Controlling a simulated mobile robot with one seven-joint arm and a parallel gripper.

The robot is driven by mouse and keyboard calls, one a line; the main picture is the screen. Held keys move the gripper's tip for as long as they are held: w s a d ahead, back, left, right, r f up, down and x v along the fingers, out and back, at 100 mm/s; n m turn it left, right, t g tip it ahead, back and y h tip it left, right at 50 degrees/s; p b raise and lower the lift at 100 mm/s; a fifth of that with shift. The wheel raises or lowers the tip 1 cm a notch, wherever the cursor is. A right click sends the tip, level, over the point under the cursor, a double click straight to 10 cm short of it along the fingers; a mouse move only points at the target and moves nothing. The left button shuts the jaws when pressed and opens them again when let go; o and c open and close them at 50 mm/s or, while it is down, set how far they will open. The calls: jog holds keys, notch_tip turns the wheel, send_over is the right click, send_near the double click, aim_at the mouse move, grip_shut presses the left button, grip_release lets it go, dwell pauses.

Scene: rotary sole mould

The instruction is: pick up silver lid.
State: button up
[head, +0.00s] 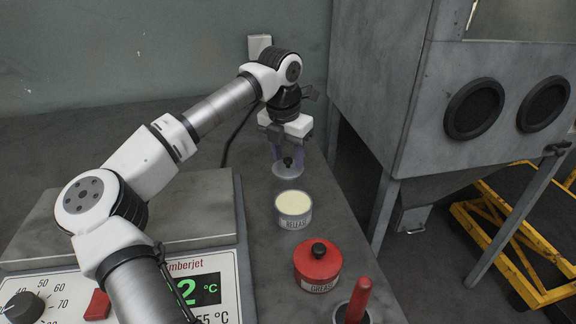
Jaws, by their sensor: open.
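The silver lid (287,171) is a flat round disc with a black knob on top. It lies on the grey bench top, behind the open tin. My gripper (287,156) points down over the lid, with its fingers spread on either side of the black knob. The gripper is open. I cannot tell whether the fingertips touch the lid or the knob.
An open tin of pale contents marked RELEASE (293,210) stands in front of the lid. A red lidded tin marked GREASE (318,266) and a red handle (358,300) are nearer. A grey cabinet (400,110) stands right; a control panel (205,285) is left.

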grip_shut()
dwell(0.3)
